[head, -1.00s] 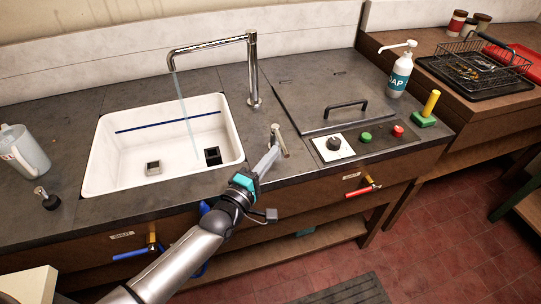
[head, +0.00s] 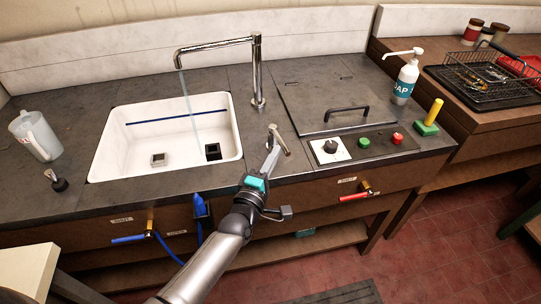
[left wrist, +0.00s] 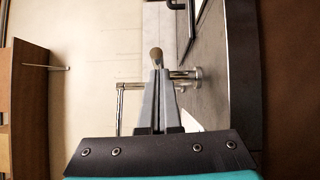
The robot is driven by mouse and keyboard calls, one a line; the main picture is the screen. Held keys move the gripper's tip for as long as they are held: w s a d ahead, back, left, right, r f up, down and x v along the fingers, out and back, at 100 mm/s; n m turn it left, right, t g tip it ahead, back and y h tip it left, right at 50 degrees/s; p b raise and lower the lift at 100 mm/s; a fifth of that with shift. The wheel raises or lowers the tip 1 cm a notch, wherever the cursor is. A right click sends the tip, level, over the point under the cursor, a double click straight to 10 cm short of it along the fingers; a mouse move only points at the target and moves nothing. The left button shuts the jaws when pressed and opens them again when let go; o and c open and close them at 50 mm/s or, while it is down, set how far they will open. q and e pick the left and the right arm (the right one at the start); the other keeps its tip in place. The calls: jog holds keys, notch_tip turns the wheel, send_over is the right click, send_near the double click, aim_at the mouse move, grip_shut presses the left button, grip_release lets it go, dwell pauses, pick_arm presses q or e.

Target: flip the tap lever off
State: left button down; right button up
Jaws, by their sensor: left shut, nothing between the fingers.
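The chrome tap (head: 257,75) stands behind the white sink (head: 106,165), and a thin stream of water (head: 189,105) falls from its spout into the basin. A small metal tap lever (head: 281,142) stands on the counter right of the sink. My left gripper (head: 271,152) is shut and empty, its fingertips right at the lever. In the left wrist view the closed fingers (left wrist: 160,78) point at the lever's rounded brownish end (left wrist: 156,53). I cannot tell whether they touch it. My right gripper is not in view.
Right of the lever are a control panel with a black knob (head: 330,146), a green button (head: 364,143) and a red button (head: 397,138). A hatch handle (head: 346,110), soap bottle (head: 405,80) and yellow-handled green block (head: 428,122) stand beyond. A jug (head: 36,135) stands far left.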

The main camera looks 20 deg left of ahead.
pick_arm(q)
jog(key=shift+w+d+r, duration=0.1)
jog(key=shift+w+d, duration=0.25)
jog(key=shift+d, duration=0.5)
jog(key=shift+w+d, duration=0.2)
jog(key=shift+d, duration=0.1)
jog(key=shift+w+d, duration=0.65)
jog(key=shift+d, duration=0.1)
jog(key=shift+w+d+b, duration=0.5)
jog(key=shift+w, duration=0.15)
jog(key=shift+d, duration=0.1)
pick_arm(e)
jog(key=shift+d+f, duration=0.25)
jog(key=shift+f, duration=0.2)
pick_arm(q)
jog(key=shift+w, duration=0.1)
jog(key=shift+d+r, duration=0.15)
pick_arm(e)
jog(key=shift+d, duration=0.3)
